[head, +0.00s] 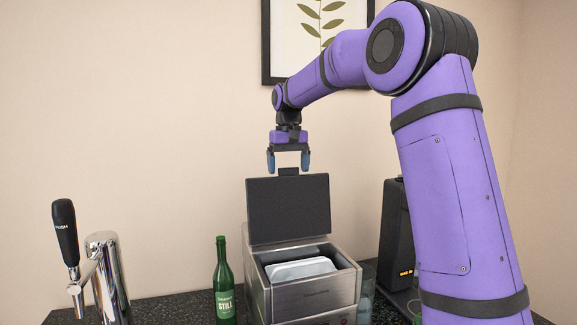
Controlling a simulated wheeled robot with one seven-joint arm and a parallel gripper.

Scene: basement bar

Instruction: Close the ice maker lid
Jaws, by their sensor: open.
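The ice maker (312,298) is a brushed-metal box on the dark counter, just right of the picture's middle. Its dark grey lid (288,210) stands open, nearly upright at the back, with a small dark tab on its top edge. A pale tray-like piece (300,268) shows inside the open top. My gripper (288,163) points down with its blue fingertips apart and empty. In the picture it is just above the lid's top edge, with the tab below and between the fingers. Whether it is in front of or behind the lid is hard to tell.
A green bottle (224,285) stands close left of the ice maker. A chrome tap with a black handle (66,232) is at far left. A black machine (396,235) and a glass (366,295) stand to the right. A framed picture (312,30) hangs behind.

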